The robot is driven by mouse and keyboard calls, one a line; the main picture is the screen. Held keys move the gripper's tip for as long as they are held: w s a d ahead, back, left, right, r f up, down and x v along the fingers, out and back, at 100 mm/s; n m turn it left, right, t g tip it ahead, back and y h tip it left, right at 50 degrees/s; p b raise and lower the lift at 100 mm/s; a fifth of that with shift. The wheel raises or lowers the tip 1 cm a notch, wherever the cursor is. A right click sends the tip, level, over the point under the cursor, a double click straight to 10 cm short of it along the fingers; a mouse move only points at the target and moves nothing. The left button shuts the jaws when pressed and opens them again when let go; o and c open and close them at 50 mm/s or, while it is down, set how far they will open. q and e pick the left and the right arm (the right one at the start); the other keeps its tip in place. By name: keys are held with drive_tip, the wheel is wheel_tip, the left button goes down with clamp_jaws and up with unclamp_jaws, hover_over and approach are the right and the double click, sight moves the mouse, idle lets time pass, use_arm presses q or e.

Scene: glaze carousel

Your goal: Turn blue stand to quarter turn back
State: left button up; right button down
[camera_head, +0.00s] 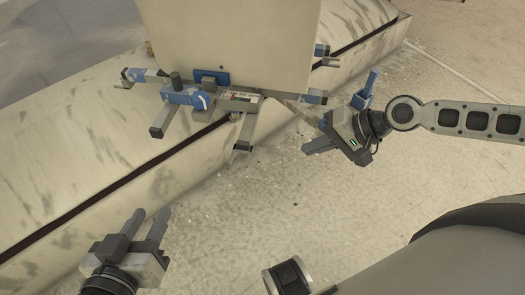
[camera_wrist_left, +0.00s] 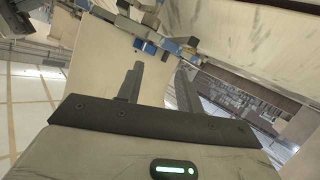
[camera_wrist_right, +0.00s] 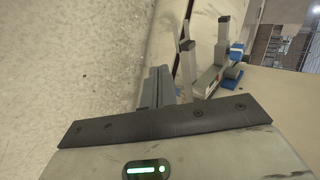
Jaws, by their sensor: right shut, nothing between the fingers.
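The blue stand (camera_head: 188,97), a frame with blue and grey arms and upright pegs, sits at the lower edge of a large pale panel (camera_head: 228,45). Blue and grey parts of it also show in the left wrist view (camera_wrist_left: 172,45) and the right wrist view (camera_wrist_right: 232,72). My right gripper (camera_head: 308,147) is to the right of the stand, with its fingers closed together and nothing between them; I cannot tell whether it touches a stand arm. My left gripper (camera_head: 146,218) is open and empty at the lower left, well apart from the stand.
A long pale, marked ledge (camera_head: 95,130) with a dark groove runs diagonally behind the stand. A blue bracket (camera_head: 362,99) stands up just behind my right gripper. The speckled floor (camera_head: 235,210) between my two grippers is clear.

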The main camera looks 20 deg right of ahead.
use_arm(q)
drive_tip(key=r+h+b, duration=0.1)
drive_tip(key=b, duration=0.1)
drive_tip(key=d+n+t+b, duration=0.1)
drive_tip(key=b, duration=0.2)
drive_tip(key=shift+w+d+r+n+t+h, duration=0.25)
drive_tip(key=shift+r+n+t+h, duration=0.05)
drive_tip(key=shift+r+h, duration=0.1)
use_arm(e)
drive_tip(key=w+a+r+x, duration=0.1)
drive_tip(key=r+x, duration=0.1)
drive_tip(key=x, duration=1.1)
drive_tip(key=shift+a, duration=0.3)
use_arm(q)
drive_tip(key=shift+r, duration=0.1)
